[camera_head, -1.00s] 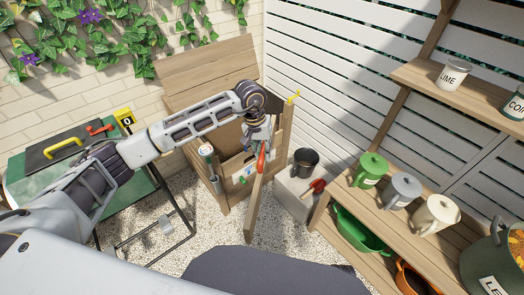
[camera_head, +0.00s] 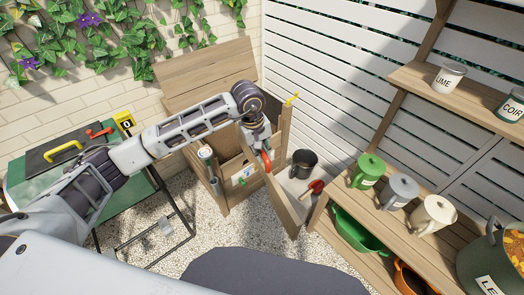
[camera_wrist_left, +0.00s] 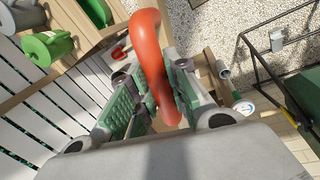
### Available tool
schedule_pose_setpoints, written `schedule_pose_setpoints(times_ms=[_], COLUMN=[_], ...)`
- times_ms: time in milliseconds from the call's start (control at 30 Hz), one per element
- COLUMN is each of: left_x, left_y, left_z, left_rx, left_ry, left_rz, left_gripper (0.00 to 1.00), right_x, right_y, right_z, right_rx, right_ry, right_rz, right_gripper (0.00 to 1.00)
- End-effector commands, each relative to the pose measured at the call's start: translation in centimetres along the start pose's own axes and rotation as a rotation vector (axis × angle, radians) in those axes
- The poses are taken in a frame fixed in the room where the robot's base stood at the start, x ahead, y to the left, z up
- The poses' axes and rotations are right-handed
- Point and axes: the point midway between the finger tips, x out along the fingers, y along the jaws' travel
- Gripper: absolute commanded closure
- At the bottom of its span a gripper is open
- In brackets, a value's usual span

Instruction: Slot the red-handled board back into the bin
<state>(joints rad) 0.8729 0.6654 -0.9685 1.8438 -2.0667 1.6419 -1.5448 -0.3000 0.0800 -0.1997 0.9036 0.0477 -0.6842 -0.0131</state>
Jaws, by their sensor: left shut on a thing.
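The red handle (camera_head: 265,160) belongs to a wooden board (camera_head: 285,203), which hangs below it at the front right of the wooden bin (camera_head: 218,190). My left gripper (camera_head: 261,143) is shut on the red handle. In the left wrist view the handle (camera_wrist_left: 152,55) passes between the green-padded fingers (camera_wrist_left: 155,100). The board is tilted, its lower end to the right, apparently outside the bin. Whether any edge touches the bin I cannot tell. The bin's lid (camera_head: 205,75) stands open against the brick wall. My forearm covers part of the bin's opening. My right gripper is out of view.
A dark pot (camera_head: 304,163) and a red-handled tool (camera_head: 313,188) are close right of the board. A shelf with green (camera_head: 368,172), grey (camera_head: 399,191) and cream (camera_head: 434,214) canisters stands further right. A green-topped table (camera_head: 125,190) is at left. Gravel lies in front.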

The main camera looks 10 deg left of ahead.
Motion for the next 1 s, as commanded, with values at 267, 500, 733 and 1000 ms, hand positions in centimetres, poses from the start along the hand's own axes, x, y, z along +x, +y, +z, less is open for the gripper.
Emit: schedule_pose_setpoints(times_ms=[267, 500, 733, 1000], left_x=[-0.6, -0.9, -1.1, -1.4], left_y=[-0.3, -0.6, -0.9, -1.4], left_z=[-0.1, -0.1, -0.2, -0.4], left_rx=[-0.187, -0.355, -0.514, -0.706], left_ry=[0.034, 0.062, 0.090, 0.123], left_rz=[0.004, 0.004, 0.004, 0.004], left_gripper=[1.00, 1.00, 1.00, 1.00], right_x=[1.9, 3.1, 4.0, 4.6], right_y=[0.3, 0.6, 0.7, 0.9], right_z=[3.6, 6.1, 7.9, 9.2], right_rx=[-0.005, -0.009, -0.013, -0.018], right_ry=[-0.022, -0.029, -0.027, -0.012], right_rz=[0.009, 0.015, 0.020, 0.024], right_gripper=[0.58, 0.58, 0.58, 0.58])
